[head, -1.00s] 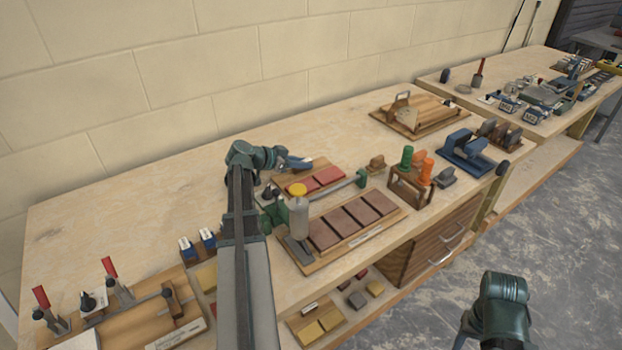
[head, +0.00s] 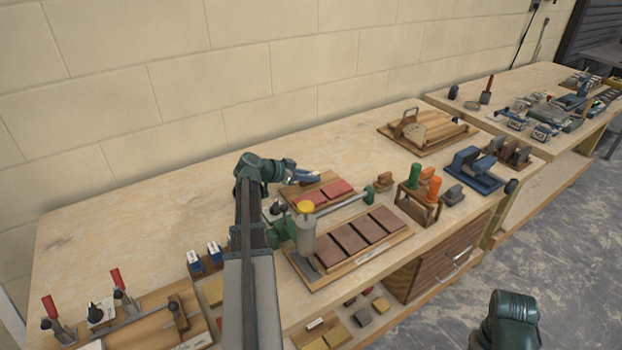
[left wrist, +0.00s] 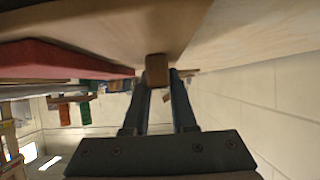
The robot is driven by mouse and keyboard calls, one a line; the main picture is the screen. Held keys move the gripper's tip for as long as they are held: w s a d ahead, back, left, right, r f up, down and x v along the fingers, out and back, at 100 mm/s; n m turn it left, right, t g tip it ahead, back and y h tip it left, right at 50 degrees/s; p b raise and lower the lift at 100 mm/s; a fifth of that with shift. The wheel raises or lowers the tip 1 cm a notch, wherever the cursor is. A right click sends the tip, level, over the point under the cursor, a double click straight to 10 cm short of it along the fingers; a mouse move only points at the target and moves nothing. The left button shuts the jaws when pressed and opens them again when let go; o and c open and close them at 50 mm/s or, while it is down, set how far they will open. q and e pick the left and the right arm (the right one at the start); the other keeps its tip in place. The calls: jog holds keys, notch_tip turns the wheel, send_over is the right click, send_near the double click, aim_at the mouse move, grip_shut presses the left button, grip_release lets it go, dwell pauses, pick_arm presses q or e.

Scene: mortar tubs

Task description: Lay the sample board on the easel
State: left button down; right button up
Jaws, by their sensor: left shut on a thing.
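The sample board (head: 345,179) looks to be the light wooden board with red tiles on the bench, behind the brown-tiled board. My left gripper (head: 308,178) is at its far left edge. In the left wrist view, my left gripper (left wrist: 160,80) is shut on a small wooden block (left wrist: 157,70) at the edge of the board (left wrist: 120,25), with a red tile (left wrist: 60,60) beside it. I cannot tell whether the board is lifted. A slatted wooden stand (head: 462,131) at the back right may be the easel; this is not certain. My right gripper is out of view.
A brown-tiled board (head: 390,247) and a grey bottle with a yellow cap (head: 306,236) stand in front. A rack with green and orange handles (head: 418,208) and a blue tool (head: 474,170) lie to the right. The bench is clear along the wall.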

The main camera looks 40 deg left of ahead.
pick_arm(q)
jog(key=shift+r+p, duration=4.65)
jog(key=shift+r, duration=0.4)
